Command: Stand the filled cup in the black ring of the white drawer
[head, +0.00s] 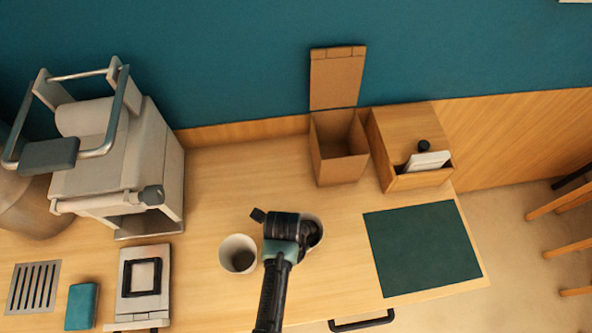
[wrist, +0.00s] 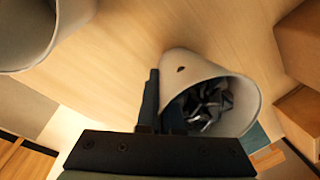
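The white drawer (head: 131,307) lies at the front left in the head view, with a square black ring (head: 143,277) on it and nothing in the ring. A white cup with dark contents (wrist: 181,62) is right at my gripper in the wrist view. In the head view this cup (head: 318,227) is partly hidden behind my gripper (head: 290,228). A dark finger (wrist: 150,100) shows against the cup's left rim. I cannot tell whether the fingers pinch the cup's wall. A second white cup (head: 238,241) stands left of my gripper, dark inside at the bottom.
A grey-white machine (head: 110,150) stands at the back left, near a slotted plate (head: 33,288) and a teal block (head: 82,306). An open brown box (head: 338,160) and a wooden box (head: 410,135) stand at the back. A green mat (head: 422,248) lies at the right.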

